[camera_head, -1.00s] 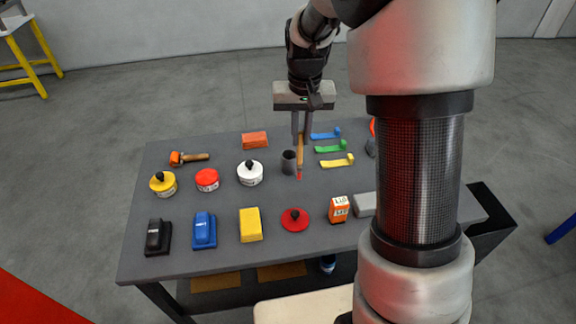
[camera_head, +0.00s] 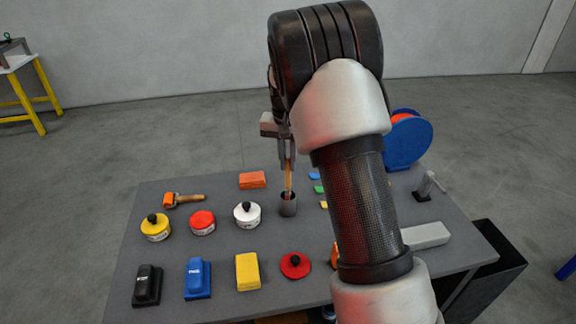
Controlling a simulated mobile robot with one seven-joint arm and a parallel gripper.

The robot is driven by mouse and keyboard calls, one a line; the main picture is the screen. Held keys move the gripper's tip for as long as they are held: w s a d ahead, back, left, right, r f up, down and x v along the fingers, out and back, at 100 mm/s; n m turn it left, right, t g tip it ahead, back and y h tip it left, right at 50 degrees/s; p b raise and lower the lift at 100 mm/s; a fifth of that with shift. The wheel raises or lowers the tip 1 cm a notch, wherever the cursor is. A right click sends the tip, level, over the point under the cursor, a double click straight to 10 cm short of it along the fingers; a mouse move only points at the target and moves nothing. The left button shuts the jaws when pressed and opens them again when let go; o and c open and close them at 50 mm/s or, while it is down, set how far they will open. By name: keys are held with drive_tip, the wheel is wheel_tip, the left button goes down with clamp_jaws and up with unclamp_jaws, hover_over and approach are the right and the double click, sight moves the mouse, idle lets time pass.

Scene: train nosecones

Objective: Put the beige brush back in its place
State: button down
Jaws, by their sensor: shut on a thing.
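The beige brush (camera_head: 288,178) is upright, held at its upper end by my gripper (camera_head: 287,160). My gripper is shut on it and points down. The brush's lower end is at the mouth of a grey cup (camera_head: 288,205) on the table. The tip is hidden by the cup, so it appears to be inside the rim. How deep it sits I cannot tell.
On the grey table (camera_head: 225,275), a white-lidded tin (camera_head: 247,214) stands left of the cup and an orange block (camera_head: 252,180) behind left. A red disc (camera_head: 295,265) lies in front. My arm hides much of the right side. A blue reel (camera_head: 408,142) stands at the back right.

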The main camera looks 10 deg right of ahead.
drive_tip(key=shift+f, duration=0.7)
